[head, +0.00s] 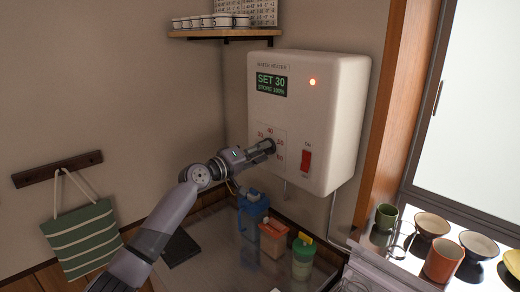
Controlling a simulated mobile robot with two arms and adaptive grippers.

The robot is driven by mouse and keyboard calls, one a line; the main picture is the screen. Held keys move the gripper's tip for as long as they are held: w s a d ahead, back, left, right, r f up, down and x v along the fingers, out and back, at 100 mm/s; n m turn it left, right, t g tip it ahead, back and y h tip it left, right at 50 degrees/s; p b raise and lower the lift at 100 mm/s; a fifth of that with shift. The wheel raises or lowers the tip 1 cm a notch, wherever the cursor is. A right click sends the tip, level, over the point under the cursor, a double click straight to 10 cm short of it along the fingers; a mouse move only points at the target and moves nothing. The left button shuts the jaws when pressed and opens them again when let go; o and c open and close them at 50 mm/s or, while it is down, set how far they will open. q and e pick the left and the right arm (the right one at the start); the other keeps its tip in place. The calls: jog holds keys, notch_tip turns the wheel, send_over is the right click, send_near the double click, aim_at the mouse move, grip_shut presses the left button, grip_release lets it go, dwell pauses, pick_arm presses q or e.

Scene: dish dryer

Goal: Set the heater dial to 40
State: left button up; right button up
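The white water heater (330,120) hangs on the wall in the head view. Its green display (272,85) reads "SET 30" and "STORE 100%". An orange light (312,82) glows at its upper right. My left gripper (268,147) reaches to the heater's lower front, at the middle of a ring of red numbers, with 40 at the top. The gripper covers the dial there, so I cannot see the dial or whether the fingers are closed on it. A red switch (306,161) sits just right of the gripper. My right gripper is not in view.
Below the heater, a blue jug (252,215), an orange-lidded container (272,240) and a green container (303,262) stand on the counter. Several cups and bowls stand at the right by the window. A shelf (225,33) with cups is above left; a striped bag (83,240) hangs left.

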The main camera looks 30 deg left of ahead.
pick_arm(q)
jog(key=shift+c, duration=0.2)
grip_shut()
dwell(0.4)
